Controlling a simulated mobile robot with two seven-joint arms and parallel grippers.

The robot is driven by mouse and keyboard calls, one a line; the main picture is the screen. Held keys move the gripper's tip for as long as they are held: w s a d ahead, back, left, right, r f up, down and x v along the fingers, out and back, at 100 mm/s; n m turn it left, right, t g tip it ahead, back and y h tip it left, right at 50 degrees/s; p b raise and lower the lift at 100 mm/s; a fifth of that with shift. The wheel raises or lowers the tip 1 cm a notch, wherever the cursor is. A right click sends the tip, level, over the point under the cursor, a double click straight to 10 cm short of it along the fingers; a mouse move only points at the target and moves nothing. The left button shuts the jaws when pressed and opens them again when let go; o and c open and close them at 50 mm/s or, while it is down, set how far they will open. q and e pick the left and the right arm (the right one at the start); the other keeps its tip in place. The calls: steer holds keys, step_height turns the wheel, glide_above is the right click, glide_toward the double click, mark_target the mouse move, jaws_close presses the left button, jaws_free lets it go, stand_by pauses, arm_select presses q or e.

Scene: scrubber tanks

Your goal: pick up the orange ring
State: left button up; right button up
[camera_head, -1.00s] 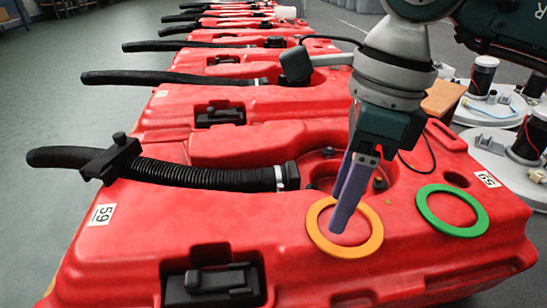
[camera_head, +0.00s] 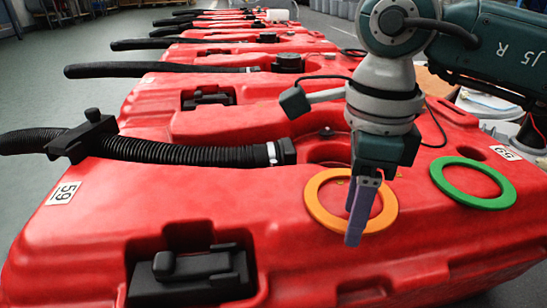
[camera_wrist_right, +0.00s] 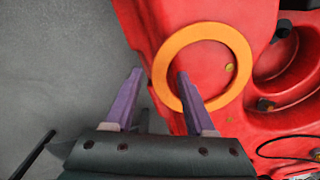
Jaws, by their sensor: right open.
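The orange ring (camera_head: 312,195) lies flat on the near red tank (camera_head: 90,225), close to its front edge. It also shows in the right wrist view (camera_wrist_right: 203,30). My right gripper (camera_head: 355,238) points down over the ring's near side, its purple fingers covering part of the rim. In the wrist view the gripper (camera_wrist_right: 160,73) is open and empty. One finger appears over the ring's hole and the other outside it, with the rim between them in the picture. The height of the tips above the ring is unclear. My left gripper is not in view.
A green ring (camera_head: 437,172) lies on the same tank to the right. A black corrugated hose (camera_head: 185,152) runs across the tank at left, and a recessed black latch (camera_head: 190,273) is at the front. Similar red tanks stretch away behind.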

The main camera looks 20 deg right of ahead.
steer(key=shift+f, duration=0.2)
steer(key=shift+f, duration=0.15)
jaws_close()
stand_by(0.5)
